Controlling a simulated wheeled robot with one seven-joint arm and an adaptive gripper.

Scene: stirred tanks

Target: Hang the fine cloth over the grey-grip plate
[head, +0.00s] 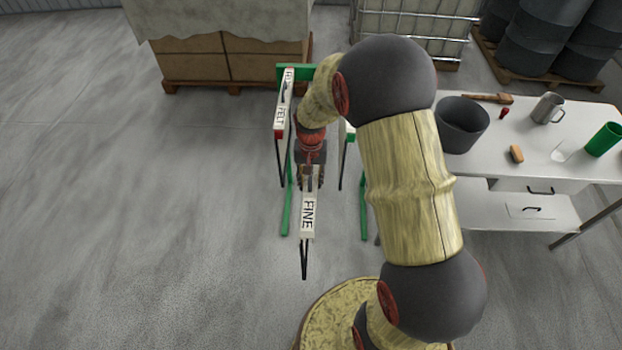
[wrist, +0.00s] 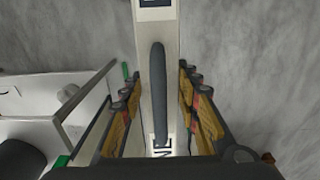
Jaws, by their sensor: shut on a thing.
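The fine cloth (head: 307,214) is a narrow white bar marked FINE with dark legs below, seen from above. A similar white bar marked FELT (head: 280,115) is at the rack's left side. Part of another pale piece (head: 347,131) shows at the right, mostly behind my arm. I cannot make out which piece is the grey-grip plate.
A white table (head: 480,140) at the right bears a dark bucket (head: 461,125), a metal jug (head: 547,108), a green cup (head: 604,139) and small tools. Boxes on a pallet (head: 228,62) stand behind the rack. The floor at the left is clear.

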